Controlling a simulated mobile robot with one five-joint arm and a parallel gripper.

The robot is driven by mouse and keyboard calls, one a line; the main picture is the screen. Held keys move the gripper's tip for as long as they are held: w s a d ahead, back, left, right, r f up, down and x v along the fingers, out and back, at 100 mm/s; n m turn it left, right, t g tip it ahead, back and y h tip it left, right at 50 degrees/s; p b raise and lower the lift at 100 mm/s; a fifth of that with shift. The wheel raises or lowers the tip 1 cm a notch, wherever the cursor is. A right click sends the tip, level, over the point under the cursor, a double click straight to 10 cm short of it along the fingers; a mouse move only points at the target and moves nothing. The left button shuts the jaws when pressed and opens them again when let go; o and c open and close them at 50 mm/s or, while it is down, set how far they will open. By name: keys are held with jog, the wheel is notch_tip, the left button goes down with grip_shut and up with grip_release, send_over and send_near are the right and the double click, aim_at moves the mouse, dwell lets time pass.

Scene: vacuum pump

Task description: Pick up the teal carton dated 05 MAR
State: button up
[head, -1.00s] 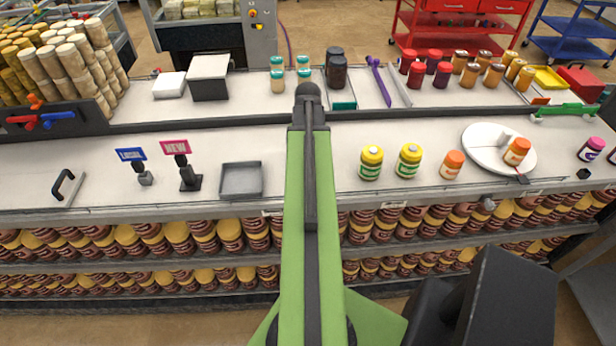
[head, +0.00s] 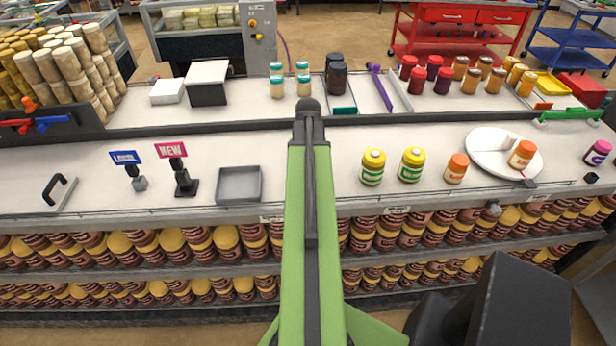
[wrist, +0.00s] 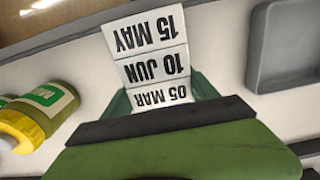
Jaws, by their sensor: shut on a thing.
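In the wrist view a row of white labels reads, upside down, 15 MAY (wrist: 145,30), 10 JUN (wrist: 152,66) and 05 MAR. The teal carton dated 05 MAR (wrist: 162,96) is nearest to my gripper (wrist: 165,119), with dark teal showing on either side of its label. My gripper is shut on this carton; its fingertips are not clearly visible. Its dark bar and green body cover the carton's near part. I cannot tell whether the carton is clear of the counter. In the head view my arm hides the gripper and the dated labels.
A grey tray (head: 239,184) is left of my arm on the counter; it also shows at the right of the wrist view (wrist: 286,40). Yellow-lidded jars (head: 373,168) stand right of my arm. Pink (head: 171,149) and blue (head: 125,157) signs stand farther left.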

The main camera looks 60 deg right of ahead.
jog(key=shift+c, duration=1.3)
jog(key=shift+r, duration=0.1)
notch_tip(320, 180, up, 10)
jog(key=p, duration=1)
